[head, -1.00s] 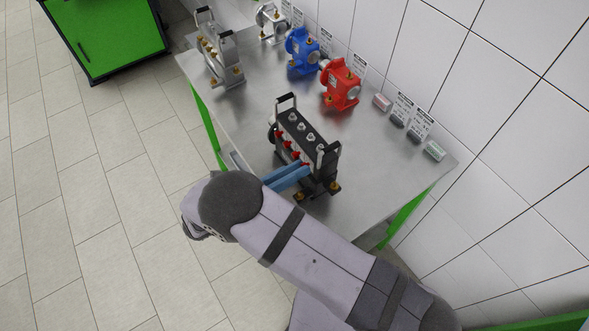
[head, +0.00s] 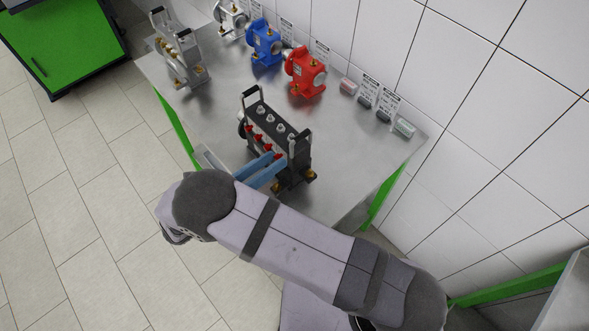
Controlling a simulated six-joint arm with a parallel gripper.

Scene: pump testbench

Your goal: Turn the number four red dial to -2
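A black manifold block (head: 284,141) stands on the metal bench, with silver caps on top, an upright handle at each end and brass fittings at its base. A row of small red dials (head: 259,138) runs along its left-facing side. The red dial nearest my arm (head: 278,157), seemingly number four, shows just at the fingertips. My gripper (head: 279,163) has two blue fingers reaching to that dial from the lower left. Whether they touch or clasp it is too small to tell. Dial markings are not readable.
The metal bench (head: 345,165) has bare room right of the manifold. A red pump (head: 305,73), a blue pump (head: 264,43) and a silver unit (head: 180,58) stand farther back. Small blocks (head: 404,128) lie along the tiled wall. A green cabinet (head: 60,45) is at upper left.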

